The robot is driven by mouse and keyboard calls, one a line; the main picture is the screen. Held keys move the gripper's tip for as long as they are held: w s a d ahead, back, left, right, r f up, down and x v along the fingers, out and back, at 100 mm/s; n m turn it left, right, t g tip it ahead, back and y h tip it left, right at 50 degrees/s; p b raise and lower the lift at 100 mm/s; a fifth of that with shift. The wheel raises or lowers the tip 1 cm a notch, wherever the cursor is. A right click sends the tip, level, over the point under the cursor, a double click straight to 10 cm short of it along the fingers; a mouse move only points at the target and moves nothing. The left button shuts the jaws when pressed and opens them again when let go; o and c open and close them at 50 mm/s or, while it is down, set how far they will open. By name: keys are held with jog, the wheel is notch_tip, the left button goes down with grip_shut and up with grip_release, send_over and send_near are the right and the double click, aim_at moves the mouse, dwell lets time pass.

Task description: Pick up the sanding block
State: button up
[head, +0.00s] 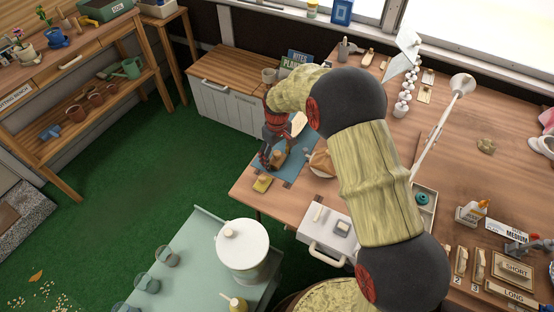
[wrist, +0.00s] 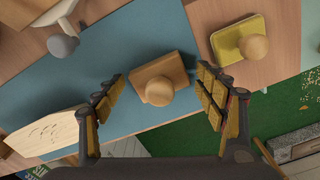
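A tan wooden block with a round knob (wrist: 160,76) lies on a blue mat (wrist: 120,55), near the mat's edge. It also shows in the head view (head: 278,158), partly covered by my gripper. A second knobbed block, with a yellow base (wrist: 227,45), lies on bare wood off the mat; it also shows in the head view (head: 262,184). Which of the two is the sanding block I cannot tell for sure. My gripper (wrist: 160,85) is open and empty, its fingers apart on either side of the tan block in the wrist view. No contact with it is visible.
A workbench (head: 330,205) carries the mat. A pale wooden piece (wrist: 50,135) lies left of my gripper in the wrist view, with a grey-knobbed tool (wrist: 62,46) beyond. A lamp (head: 440,120) stands right of my arm. A green side table (head: 190,255) holds a white pot (head: 243,258).

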aim_at(278, 154)
jog(key=c, duration=0.9)
jog(key=shift+r, duration=0.5)
jog(key=r, duration=0.1)
jog(key=r+p, duration=0.1)
jog(key=r, duration=0.1)
jog(key=shift+s+d+r, duration=0.15)
jog(key=shift+s+r, duration=0.1)
jog(key=shift+s, duration=0.15)
jog(key=shift+s+d+r+p, duration=0.65)
jog(key=shift+s+r, duration=0.75)
jog(key=shift+s, duration=0.7)
jog(key=shift+s+d+r+p, duration=0.5)
jog(key=shift+s+r+p, duration=0.4)
jog(key=shift+s+r, duration=0.9)
jog(key=shift+s+d+r+p, duration=0.65)
jog(key=shift+s+r, duration=0.4)
jog(key=shift+s, duration=1.4)
jog(key=shift+a, duration=0.1)
